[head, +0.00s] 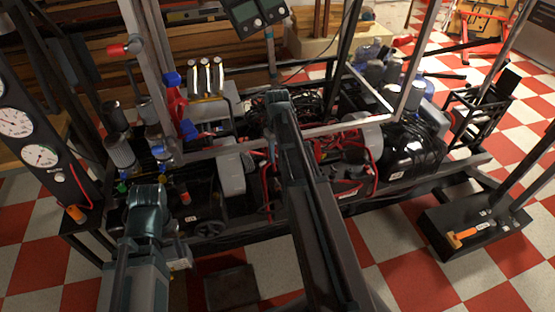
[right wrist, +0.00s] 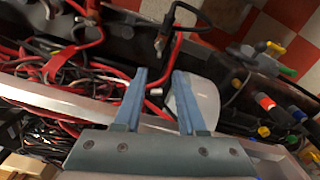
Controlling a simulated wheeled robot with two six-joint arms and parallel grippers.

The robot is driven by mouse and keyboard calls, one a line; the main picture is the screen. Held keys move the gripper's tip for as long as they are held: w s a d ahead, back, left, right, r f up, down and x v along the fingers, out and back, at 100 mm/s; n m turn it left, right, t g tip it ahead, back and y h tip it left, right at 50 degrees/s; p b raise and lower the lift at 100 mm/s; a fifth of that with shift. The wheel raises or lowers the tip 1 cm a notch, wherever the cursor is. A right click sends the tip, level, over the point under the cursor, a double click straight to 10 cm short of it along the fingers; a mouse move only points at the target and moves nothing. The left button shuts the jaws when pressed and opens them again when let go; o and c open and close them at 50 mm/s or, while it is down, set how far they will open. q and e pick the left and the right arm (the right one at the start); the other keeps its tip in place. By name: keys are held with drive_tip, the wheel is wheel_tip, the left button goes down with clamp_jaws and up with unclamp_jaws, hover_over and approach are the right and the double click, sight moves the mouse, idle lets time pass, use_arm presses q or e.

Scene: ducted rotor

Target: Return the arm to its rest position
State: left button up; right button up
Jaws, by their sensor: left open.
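My left arm comes in from the lower left in the head view. Its teal-grey end, the left gripper (head: 153,190), is in front of the rig's left end. Its jaws are open, with the tips hard to make out. My right arm reaches up through the middle of the head view, over the rig, and its link mostly hides its gripper there. In the right wrist view my right gripper (right wrist: 160,74) shows two blue-grey fingers apart, with nothing held between them. Beneath lie red and black cables (right wrist: 70,85) and a pale rounded part (right wrist: 198,100).
The rig's metal frame (head: 330,127) has a crossbar and posts close to my right arm. A gauge panel (head: 40,150) stands at far left. A black box (head: 470,226) with an orange-handled tool is at right. The checkered floor (head: 400,255) in front is partly open.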

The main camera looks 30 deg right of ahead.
drive_tip(key=s+a+r+n+p, duration=0.1)
drive_tip(key=s+a+r+p, duration=0.4)
drive_tip(key=a+r+p, duration=0.3)
drive_tip(key=s+a+r+n+p, duration=0.1)
drive_tip(key=s+a+r+p, duration=0.5)
drive_tip(key=a, duration=0.6)
drive_tip(key=s+a+r+n+h+p, duration=0.1)
drive_tip(key=s+a+r+p, duration=0.5)
drive_tip(key=a+r+p, duration=0.3)
drive_tip(key=shift+a+r+n+p, duration=0.3)
drive_tip(key=shift+a+r+p, duration=0.15)
drive_tip(key=shift+a, duration=0.4)
